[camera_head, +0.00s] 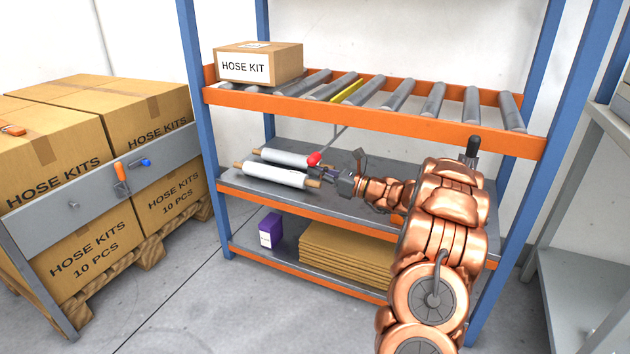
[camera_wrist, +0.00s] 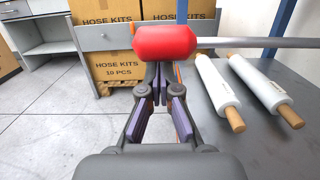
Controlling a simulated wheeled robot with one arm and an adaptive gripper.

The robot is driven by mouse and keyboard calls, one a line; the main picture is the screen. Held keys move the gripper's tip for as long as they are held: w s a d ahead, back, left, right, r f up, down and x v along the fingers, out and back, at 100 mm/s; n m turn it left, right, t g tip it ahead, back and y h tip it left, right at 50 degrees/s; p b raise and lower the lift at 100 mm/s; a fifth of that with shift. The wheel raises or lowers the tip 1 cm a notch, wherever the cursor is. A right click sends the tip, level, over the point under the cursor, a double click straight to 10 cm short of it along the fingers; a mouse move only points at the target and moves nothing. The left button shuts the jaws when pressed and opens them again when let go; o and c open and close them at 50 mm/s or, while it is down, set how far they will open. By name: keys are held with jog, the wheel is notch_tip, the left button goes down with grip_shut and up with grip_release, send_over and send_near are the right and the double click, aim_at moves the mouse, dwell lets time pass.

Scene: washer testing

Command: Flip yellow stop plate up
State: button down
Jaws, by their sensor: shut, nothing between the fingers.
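The yellow stop plate (camera_head: 348,91) shows as a narrow strip between rollers of the upper shelf, close to their level. A grey lever with a red knob (camera_head: 314,159) hangs below that shelf, its rod angling down and left. My gripper (camera_head: 322,173) is shut and empty, just below and right of the knob in the head view. In the wrist view the red knob (camera_wrist: 165,43) sits just beyond and above my closed fingertips (camera_wrist: 163,84). I cannot tell whether they touch it. The rod runs off to the right there.
A hose kit box (camera_head: 258,64) stands on the left end of the roller shelf. Two white rolls (camera_head: 274,174) lie on the middle shelf beside my gripper. A blue post (camera_head: 205,130) and stacked cartons (camera_head: 95,120) stand left. Flat cardboard (camera_head: 345,255) lies below.

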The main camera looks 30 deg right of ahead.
aim_at(317, 157)
jog(key=shift+s+d+r, duration=0.1)
jog(key=shift+r, duration=0.05)
jog(key=shift+r, duration=0.1)
notch_tip(317, 157, up, 2)
jog(key=p, duration=0.3)
jog(key=shift+p, duration=0.4)
notch_tip(317, 157, up, 2)
jog(key=p, duration=0.8)
jog(key=shift+r, duration=0.2)
jog(key=shift+r+p, duration=0.8)
jog(key=shift+p, duration=0.15)
